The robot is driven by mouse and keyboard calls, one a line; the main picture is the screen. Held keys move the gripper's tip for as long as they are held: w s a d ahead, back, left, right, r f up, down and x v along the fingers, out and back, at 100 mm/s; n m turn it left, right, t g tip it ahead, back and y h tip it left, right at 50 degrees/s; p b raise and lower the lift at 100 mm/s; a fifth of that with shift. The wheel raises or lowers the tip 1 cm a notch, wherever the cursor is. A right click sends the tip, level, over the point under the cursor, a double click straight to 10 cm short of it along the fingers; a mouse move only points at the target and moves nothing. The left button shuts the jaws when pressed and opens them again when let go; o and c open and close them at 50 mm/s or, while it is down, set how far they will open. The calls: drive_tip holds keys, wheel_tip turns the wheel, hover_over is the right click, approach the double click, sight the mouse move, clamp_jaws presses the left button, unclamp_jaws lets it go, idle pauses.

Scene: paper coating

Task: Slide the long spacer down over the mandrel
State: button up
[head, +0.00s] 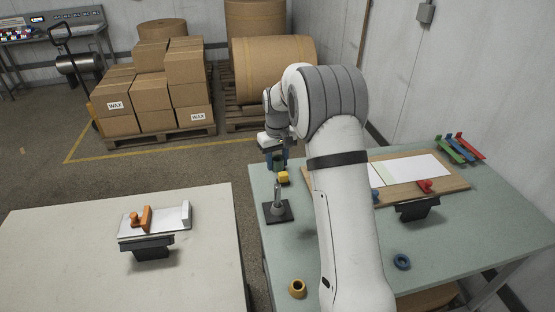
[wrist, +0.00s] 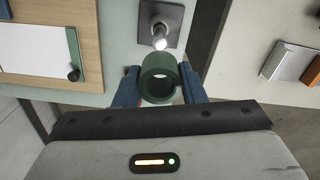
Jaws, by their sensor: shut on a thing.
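My gripper (wrist: 160,88) is shut on a dark green tube, which I take to be the long spacer (wrist: 147,87). In the wrist view I look into its open bore, with pale surface showing through. The mandrel (wrist: 160,35) is a light metal post on a black square base plate; its tip shows just beyond the spacer's rim, apart from it. In the head view the mandrel (head: 277,198) stands upright near the table's left side. My gripper (head: 277,160) is behind and above it there, and the spacer is hard to make out.
A yellow ring (head: 297,288) and a blue ring (head: 402,261) lie on the green table (head: 460,235). A wooden board (head: 455,185) with paper is to the right. A pale table (head: 60,250) stands left across a gap.

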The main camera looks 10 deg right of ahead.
drive_tip(key=shift+f, duration=0.1)
drive_tip(key=b, duration=0.4)
hover_over(278, 185)
drive_tip(key=shift+a+f, duration=0.1)
drive_tip(key=shift+f, duration=2.7)
drive_tip(key=shift+s+f+b, duration=0.1)
drive_tip(key=shift+f+b, duration=1.4)
drive_tip(key=shift+f, duration=0.6)
drive_tip(key=o, duration=1.1)
drive_tip(key=shift+r, duration=0.2)
wheel_tip(278, 185, up, 8)
drive_tip(key=shift+f+b, duration=0.2)
drive_tip(key=shift+b, duration=0.45)
